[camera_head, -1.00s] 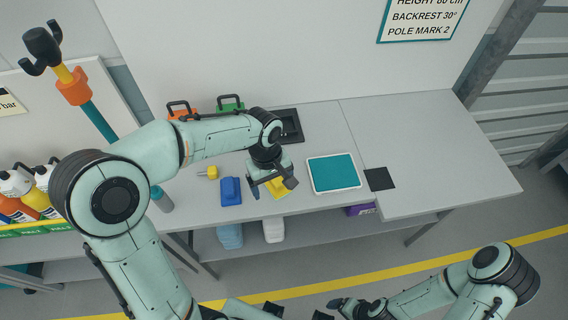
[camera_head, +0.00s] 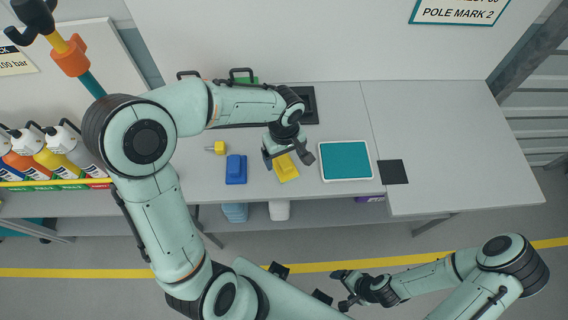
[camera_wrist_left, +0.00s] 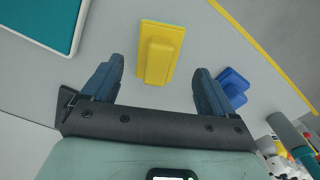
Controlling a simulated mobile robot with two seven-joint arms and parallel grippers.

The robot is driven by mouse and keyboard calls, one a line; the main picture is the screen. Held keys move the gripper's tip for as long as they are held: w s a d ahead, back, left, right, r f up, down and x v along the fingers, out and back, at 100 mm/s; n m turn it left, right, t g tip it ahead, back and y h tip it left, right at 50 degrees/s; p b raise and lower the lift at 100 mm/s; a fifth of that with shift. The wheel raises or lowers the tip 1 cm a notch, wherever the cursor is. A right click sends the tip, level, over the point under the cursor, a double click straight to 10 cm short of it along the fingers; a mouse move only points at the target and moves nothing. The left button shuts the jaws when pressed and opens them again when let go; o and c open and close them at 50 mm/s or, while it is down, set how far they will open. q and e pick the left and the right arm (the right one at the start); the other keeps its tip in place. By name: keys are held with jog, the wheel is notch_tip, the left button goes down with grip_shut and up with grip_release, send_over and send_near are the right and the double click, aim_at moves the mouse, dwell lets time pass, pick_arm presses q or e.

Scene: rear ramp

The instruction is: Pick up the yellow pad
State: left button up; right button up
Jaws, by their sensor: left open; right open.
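The yellow pad (camera_head: 286,170) lies on the grey table, a flat plate with a raised block on top. In the left wrist view the yellow pad (camera_wrist_left: 158,52) is ahead of and between the fingers, with nothing touching it. My left gripper (camera_head: 288,158) is open above the pad's far end; its open fingers also show in the left wrist view (camera_wrist_left: 157,82). My right gripper (camera_head: 342,288) is open and empty, low at the front, away from the table.
A blue pad (camera_head: 236,170) lies left of the yellow one, with a small yellow piece (camera_head: 217,148) beyond it. A teal-topped white tray (camera_head: 346,161) and a black square (camera_head: 392,172) are to the right.

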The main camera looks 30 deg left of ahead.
aim_at(285, 161)
pick_arm(q)
notch_tip(285, 161, down, 4)
jog(key=shift+w, duration=0.15)
jog(key=c, duration=1.1)
jog(key=shift+c, duration=0.2)
pick_arm(e)
jog(key=shift+w, duration=0.1)
pick_arm(q)
jog(key=shift+r, duration=0.1)
notch_tip(285, 161, up, 20)
jog(key=p, duration=0.1)
jog(key=shift+p, duration=0.4)
pick_arm(e)
jog(key=shift+w+r, duration=1.05)
jog(key=shift+r, duration=0.2)
